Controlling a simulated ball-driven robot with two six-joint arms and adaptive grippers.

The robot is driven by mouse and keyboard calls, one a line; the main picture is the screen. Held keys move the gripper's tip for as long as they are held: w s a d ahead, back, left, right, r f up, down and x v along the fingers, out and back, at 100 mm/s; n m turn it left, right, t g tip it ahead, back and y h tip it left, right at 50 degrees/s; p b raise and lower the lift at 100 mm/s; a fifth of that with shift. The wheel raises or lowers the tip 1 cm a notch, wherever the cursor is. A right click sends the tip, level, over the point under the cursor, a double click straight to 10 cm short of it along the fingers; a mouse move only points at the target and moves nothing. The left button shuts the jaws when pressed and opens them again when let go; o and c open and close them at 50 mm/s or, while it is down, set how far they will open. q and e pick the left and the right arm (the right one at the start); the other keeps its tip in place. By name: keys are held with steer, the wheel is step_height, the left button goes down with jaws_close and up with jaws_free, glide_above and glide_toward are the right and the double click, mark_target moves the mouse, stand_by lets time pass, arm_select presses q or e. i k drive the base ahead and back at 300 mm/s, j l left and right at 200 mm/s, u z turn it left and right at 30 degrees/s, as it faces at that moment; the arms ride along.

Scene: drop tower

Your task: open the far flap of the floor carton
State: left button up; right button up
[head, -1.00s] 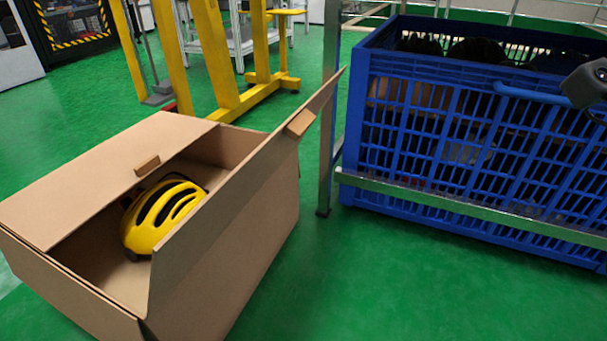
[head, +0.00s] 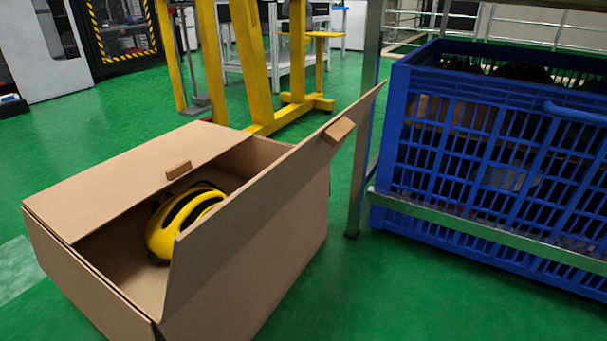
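The floor carton (head: 262,267) is a brown cardboard box standing on the green floor, left of centre. Its far flap (head: 122,172) lies over the back left part of the opening, with a small cardboard tab (head: 178,170) at its edge. The near flap (head: 275,190) stands up, tilted, with a tab (head: 339,130) near its upper end. A yellow helmet (head: 182,220) with black vents lies inside the carton, partly hidden by the near flap. Neither of my grippers shows in the head view.
A blue slatted crate (head: 470,165) with dark contents stands on a metal rack at the right. The rack's post (head: 362,150) is close to the near flap's tip. A yellow frame (head: 262,80) stands behind the carton. Green floor (head: 400,300) is clear at the front right.

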mark_target(75, 207)
steer(key=u, duration=0.9)
steer(key=j+z, duration=0.15)
steer(key=j, duration=0.45)
steer(key=j+u, duration=0.25)
steer(key=i+j+u, duration=0.25)
steer(key=k+l, duration=0.1)
